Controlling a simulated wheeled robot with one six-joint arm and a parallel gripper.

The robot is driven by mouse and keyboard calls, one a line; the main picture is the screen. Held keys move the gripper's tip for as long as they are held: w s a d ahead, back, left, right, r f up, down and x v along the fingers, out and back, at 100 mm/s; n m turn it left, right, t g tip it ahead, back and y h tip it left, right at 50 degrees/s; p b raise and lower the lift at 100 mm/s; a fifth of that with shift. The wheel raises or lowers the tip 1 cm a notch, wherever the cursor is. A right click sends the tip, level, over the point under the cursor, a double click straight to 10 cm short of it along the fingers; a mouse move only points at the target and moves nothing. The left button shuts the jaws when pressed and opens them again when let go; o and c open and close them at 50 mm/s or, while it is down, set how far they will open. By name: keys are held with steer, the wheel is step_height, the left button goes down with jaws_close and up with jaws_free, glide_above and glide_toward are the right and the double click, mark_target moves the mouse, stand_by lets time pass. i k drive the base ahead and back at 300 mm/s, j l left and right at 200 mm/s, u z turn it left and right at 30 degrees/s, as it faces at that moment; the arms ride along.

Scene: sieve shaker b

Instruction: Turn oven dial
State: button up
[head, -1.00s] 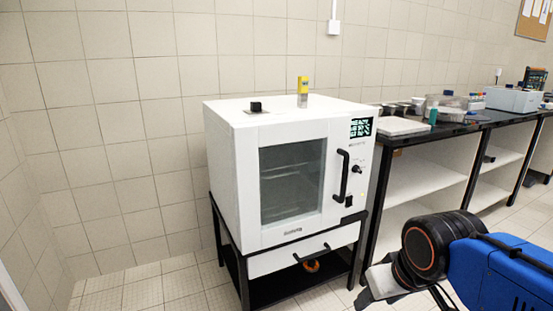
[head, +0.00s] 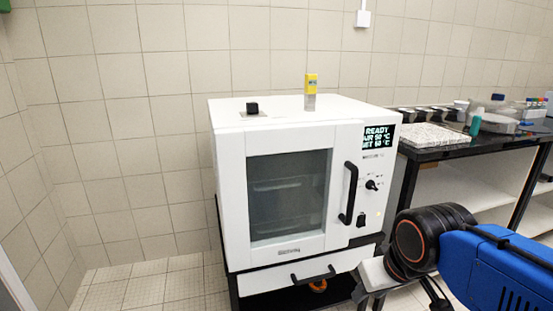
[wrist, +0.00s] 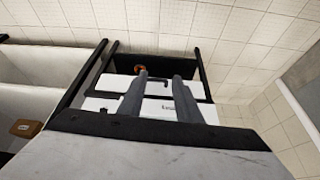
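The white oven (head: 226,200) stands ahead of me with its glass door closed. Its dial, a small black knob (head: 371,184), sits on the right front panel, under a lit display (head: 379,137) that reads READY. A black door handle (head: 348,194) is just left of the dial. My gripper (wrist: 160,76) shows two grey fingers set apart with nothing between them, so it is open. It is low and in front of the oven, below the dial and touching nothing that I can see. The wrist view shows the drawer and stand, not the dial.
A black switch (head: 361,221) is below the dial. A drawer (head: 290,280) sits under the oven on a black frame. A yellow-topped object (head: 311,92) stands on the oven's top. A dark bench (head: 450,150) with lab items is at the right. Floor at the left is clear.

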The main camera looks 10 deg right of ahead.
mark_target(371, 184)
steer(key=i+l+u, duration=0.15)
steer(key=l, duration=0.3)
steer(key=i+l+u, duration=0.15)
steer(key=l, duration=0.35)
steer(key=i+l+u, duration=0.2)
steer(key=l, duration=0.3)
steer(key=l+u, duration=0.15)
steer(key=l, duration=0.35)
